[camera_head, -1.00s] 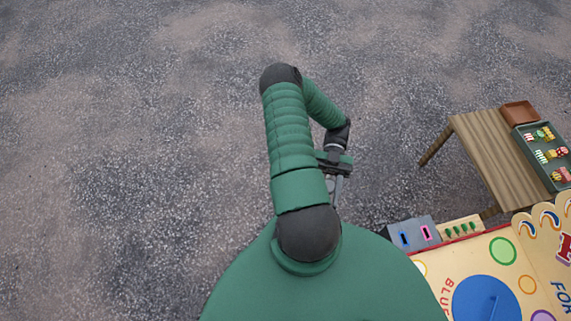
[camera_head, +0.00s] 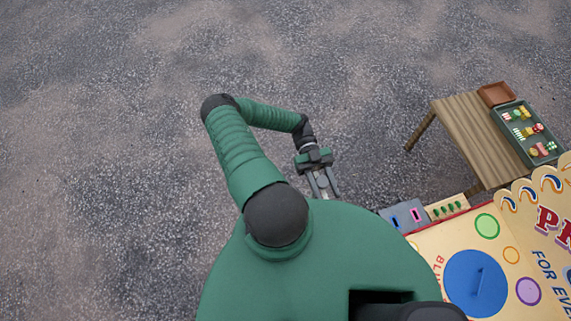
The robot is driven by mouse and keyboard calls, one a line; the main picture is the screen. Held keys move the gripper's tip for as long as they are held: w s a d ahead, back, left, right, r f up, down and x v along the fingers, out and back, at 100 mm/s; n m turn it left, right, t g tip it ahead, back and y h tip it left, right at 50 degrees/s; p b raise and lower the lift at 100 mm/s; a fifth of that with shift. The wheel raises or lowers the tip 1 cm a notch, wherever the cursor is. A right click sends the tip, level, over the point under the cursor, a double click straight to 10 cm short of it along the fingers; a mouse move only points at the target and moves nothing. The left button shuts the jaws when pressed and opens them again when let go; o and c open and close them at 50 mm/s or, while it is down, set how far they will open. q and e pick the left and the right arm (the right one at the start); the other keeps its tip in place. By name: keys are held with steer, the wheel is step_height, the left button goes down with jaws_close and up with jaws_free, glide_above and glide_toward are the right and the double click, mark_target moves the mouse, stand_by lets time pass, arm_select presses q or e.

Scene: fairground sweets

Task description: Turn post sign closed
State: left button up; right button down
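I see no post sign that I can make out in this view. My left gripper (camera_head: 324,188) hangs over the bare ground just beyond my green body, left of the game stall. Its two grey fingers look apart, with nothing between them. My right gripper is not in view; only a dark part of mine shows at the bottom edge.
A game stall board (camera_head: 418,245) with coloured circles and a blue disc (camera_head: 476,284) is at the lower right. Grey and cream boxes (camera_head: 404,216) sit at its edge. A wooden table (camera_head: 467,130) holds a sweets tray (camera_head: 508,146) and a brown box (camera_head: 495,94). Open ground lies left and ahead.

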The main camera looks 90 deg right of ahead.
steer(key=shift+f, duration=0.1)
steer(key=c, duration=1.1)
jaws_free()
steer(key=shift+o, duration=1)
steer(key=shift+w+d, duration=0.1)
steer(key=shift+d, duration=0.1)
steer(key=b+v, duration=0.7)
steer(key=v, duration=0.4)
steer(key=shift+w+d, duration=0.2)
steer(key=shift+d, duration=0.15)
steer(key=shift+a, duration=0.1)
